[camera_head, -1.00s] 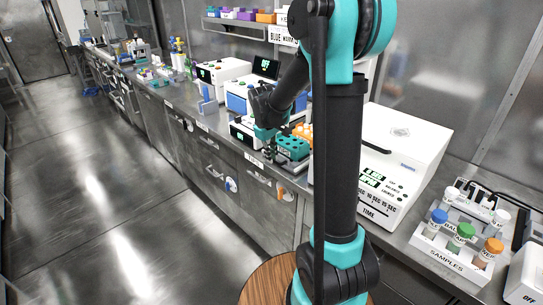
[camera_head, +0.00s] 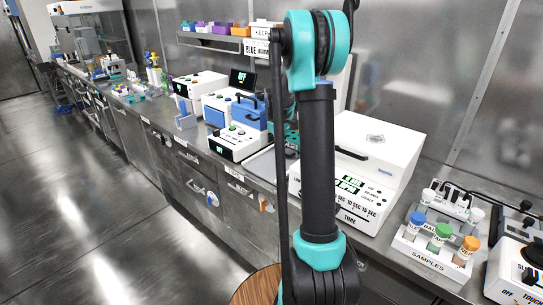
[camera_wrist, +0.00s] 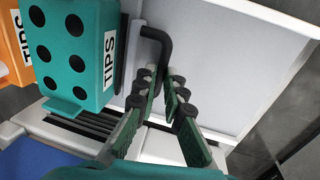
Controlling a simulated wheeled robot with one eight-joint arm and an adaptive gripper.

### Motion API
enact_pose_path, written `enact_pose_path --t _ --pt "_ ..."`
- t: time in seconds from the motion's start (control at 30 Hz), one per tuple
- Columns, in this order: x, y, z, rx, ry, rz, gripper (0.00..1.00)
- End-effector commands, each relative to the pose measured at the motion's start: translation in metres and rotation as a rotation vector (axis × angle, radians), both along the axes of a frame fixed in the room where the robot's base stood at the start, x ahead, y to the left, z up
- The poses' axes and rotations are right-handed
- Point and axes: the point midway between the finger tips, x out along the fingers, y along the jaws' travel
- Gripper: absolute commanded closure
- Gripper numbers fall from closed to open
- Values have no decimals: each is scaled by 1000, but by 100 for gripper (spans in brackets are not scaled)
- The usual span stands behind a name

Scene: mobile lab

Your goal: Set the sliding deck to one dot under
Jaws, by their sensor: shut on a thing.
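In the wrist view, my gripper (camera_wrist: 163,85) is shut on a black bent handle (camera_wrist: 155,34), its two green-backed fingers on either side of it. The handle rises beside a pale flat panel (camera_wrist: 225,55), which looks like part of the sliding deck. A teal TIPS box (camera_wrist: 68,50) with several black dots stands just left of the handle on a dark slotted strip (camera_wrist: 85,127). An orange TIPS box (camera_wrist: 14,40) is cut off at the left edge. In the head view my arm hides the gripper and most of the deck. I cannot read the deck's setting.
In the head view, a white machine with a green display (camera_head: 355,175) stands right of my arm. A SAMPLES rack (camera_head: 425,250) with capped tubes is at the lower right. A white and blue device (camera_head: 235,140) stands left of my arm. The floor (camera_head: 100,215) at left is clear.

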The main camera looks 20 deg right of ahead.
Motion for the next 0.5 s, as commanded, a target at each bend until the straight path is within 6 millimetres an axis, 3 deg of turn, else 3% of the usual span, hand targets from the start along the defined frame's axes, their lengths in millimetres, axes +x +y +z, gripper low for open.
enact_pose_path --t 0.2,0.5 --pt "16 -22 0 0 -2 -1 100" --pt "21 -29 0 0 -2 1 100"
